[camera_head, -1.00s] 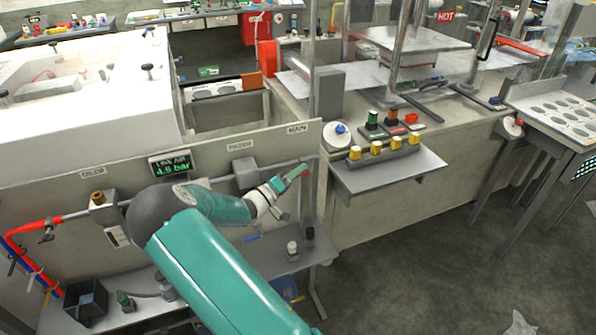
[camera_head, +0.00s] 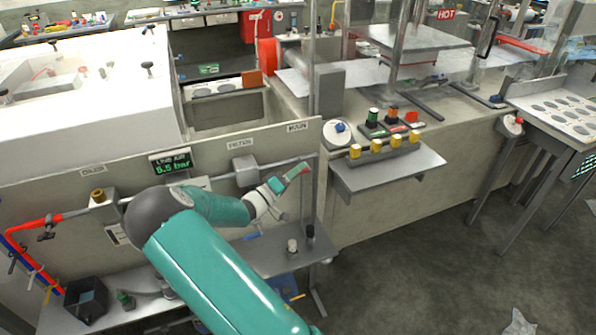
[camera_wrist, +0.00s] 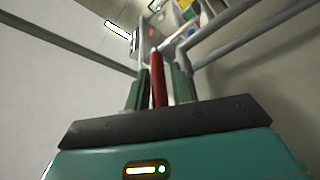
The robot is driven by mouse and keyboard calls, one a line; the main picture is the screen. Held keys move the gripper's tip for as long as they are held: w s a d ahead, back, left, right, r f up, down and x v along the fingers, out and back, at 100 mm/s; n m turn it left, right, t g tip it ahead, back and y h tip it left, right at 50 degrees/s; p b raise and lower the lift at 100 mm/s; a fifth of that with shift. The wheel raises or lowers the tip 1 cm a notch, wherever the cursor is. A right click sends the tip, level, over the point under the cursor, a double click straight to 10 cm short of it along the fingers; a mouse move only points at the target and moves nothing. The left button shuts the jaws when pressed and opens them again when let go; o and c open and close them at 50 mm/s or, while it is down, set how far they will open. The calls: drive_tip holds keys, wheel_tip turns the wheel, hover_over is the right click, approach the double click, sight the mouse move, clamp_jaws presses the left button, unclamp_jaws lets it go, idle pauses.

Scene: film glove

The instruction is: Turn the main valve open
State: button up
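The main valve's red lever handle (camera_head: 299,170) is at the right end of the grey pipe, below the label MAIN (camera_head: 297,127). My gripper (camera_head: 284,180) is at this lever. In the wrist view the red lever (camera_wrist: 157,80) runs lengthwise between the two green fingers of my gripper (camera_wrist: 160,88). The left finger looks very close to it and a narrow gap seems to show on the right. I cannot tell whether the fingers clamp it. The valve body is mostly hidden. The line air display (camera_head: 171,162) reads about 5.5 bar in green.
The pipe carries a grey box (camera_head: 246,170) and a brass-topped fitting (camera_head: 98,196). A shelf (camera_head: 285,252) below holds a small white-topped item (camera_head: 292,246). A control shelf with yellow knobs (camera_head: 377,146) is to the right. Open floor lies at the lower right.

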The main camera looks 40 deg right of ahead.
drive_tip(key=v, duration=1.3)
drive_tip(key=shift+s, duration=0.15)
drive_tip(key=s+a+r+g+y, duration=0.2)
drive_tip(key=s+r+y, duration=0.1)
drive_tip(key=s+y, duration=0.3)
drive_tip(key=s+a+r+g+y, duration=0.2)
drive_tip(key=s+r+y, duration=0.1)
drive_tip(key=s+y, duration=0.25)
drive_tip(key=s+a+r+n+t+y, duration=0.6)
drive_tip(key=s+a+r+t+y, duration=0.3)
drive_tip(key=s+a+r, duration=0.4)
drive_tip(key=a+r, duration=0.1)
drive_tip(key=a, duration=0.2)
drive_tip(key=shift+a+r, duration=0.15)
drive_tip(key=shift+r, duration=0.15)
drive_tip(key=shift+s, duration=0.2)
